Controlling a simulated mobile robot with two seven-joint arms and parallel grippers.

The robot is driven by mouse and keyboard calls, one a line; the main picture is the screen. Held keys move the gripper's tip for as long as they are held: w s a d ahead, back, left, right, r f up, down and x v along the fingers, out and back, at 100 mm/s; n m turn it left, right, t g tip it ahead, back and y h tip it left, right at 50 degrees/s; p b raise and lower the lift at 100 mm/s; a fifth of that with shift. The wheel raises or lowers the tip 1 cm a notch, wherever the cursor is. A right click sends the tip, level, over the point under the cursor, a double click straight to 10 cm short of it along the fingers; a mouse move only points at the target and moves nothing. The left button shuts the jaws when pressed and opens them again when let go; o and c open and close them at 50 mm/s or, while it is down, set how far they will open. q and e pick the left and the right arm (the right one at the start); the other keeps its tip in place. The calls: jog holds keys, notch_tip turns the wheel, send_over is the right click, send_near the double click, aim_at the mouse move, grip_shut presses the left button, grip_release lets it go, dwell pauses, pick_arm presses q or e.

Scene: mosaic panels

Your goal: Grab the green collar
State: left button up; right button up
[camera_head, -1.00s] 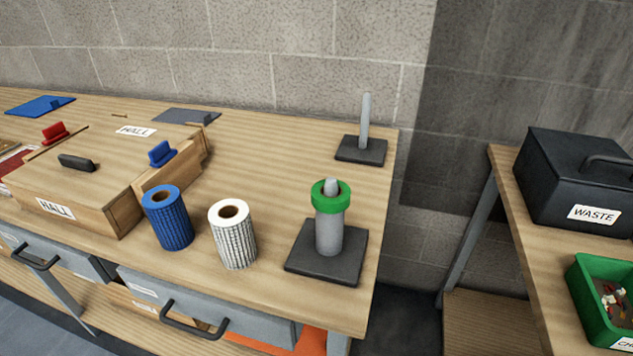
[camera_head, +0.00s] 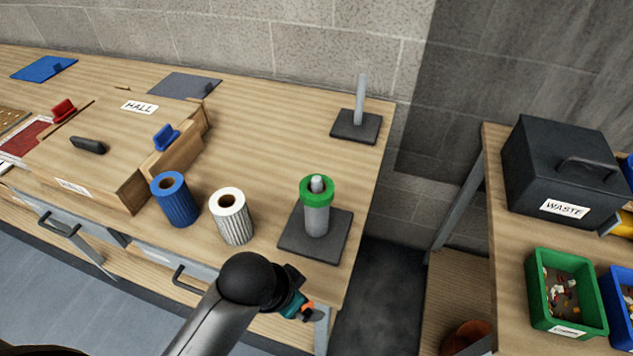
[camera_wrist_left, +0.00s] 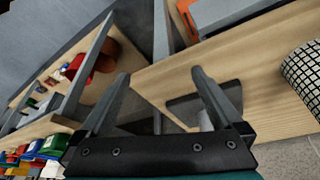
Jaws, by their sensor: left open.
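The green collar (camera_head: 317,189) sits around the top of a grey sleeve (camera_head: 316,220) on a post, which stands upright on a dark square base (camera_head: 290,240) near the bench's right end. My left gripper (camera_head: 303,294) is near the bench's front edge, below the base in the head view and apart from the collar. Its two fingers are spread and empty in the left wrist view (camera_wrist_left: 160,73). Part of a dark plate (camera_wrist_left: 180,108) shows behind the fingers there; I cannot make out the collar in that view. My right gripper is not in view.
A white roll (camera_head: 231,218) and a blue roll (camera_head: 176,203) stand left of the collar. An empty post on a dark base (camera_head: 356,126) stands behind. A wooden box (camera_head: 100,160) is at left. A gap separates the bench from the right table with a black waste box (camera_head: 560,165).

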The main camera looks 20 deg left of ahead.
pick_arm(q)
jog(key=w+d+r+m+h+p, duration=0.1)
jog(key=w+d+r+m+h, duration=0.1)
jog(key=w+d+r+m, duration=0.5)
notch_tip(320, 180, up, 20)
jog(key=m+g+y+p, duration=0.1)
jog(key=m+g+y, duration=0.25)
jog(key=m, duration=1.35)
send_over(317, 178)
jog(key=shift+y, duration=0.25)
jog(key=f, duration=0.9)
jog(key=shift+w+a, duration=0.25)
jog(key=shift+w, duration=0.15)
jog(key=f, duration=0.3)
jog(key=s+f, duration=0.1)
jog(key=shift+d+f, duration=0.25)
jog(key=shift+f, duration=0.15)
jog(key=shift+w+f, duration=0.1)
jog(key=shift+f, duration=0.3)
